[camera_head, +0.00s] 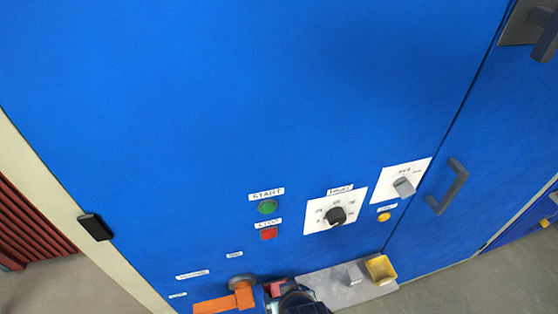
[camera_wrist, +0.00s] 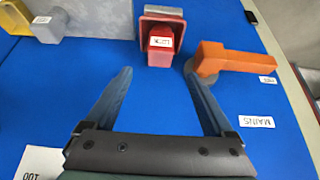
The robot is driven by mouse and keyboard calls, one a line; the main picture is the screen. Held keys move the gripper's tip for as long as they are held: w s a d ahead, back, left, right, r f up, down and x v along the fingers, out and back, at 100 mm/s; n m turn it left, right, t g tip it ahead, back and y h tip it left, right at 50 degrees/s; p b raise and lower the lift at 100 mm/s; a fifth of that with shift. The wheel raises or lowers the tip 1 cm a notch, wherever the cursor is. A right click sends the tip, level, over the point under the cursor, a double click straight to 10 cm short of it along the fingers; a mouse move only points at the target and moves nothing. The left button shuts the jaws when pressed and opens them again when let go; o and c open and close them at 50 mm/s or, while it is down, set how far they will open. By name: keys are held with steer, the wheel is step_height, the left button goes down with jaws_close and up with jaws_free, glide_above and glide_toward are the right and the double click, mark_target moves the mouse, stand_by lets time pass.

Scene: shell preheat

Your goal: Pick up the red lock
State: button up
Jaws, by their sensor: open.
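The red lock (camera_wrist: 161,54) carries a white label and sits in front of a larger red box-like part at the top middle of the wrist view. My gripper (camera_wrist: 157,73) is open and empty. Its two fingers point toward the lock, one to each side, with the tips a little short of it. In the head view a small reddish patch (camera_head: 276,288) at the bottom edge appears to be the lock, mostly hidden by my dark wrist beside it. The gripper's fingers cannot be made out there.
An orange handle (camera_wrist: 226,61) stands close to the right of the lock and the right finger. A grey plate (camera_wrist: 88,22) with a grey knob (camera_wrist: 50,27) and a yellow holder (camera_wrist: 12,16) lies left. The blue panel (camera_head: 250,90) also carries buttons, dials and a door handle (camera_head: 449,187).

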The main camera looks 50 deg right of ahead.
mark_target(274, 287)
steer(key=x, duration=0.4)
steer(key=b+x, duration=0.1)
steer(key=x, duration=0.3)
steer(key=shift+f, duration=0.5)
jaws_close()
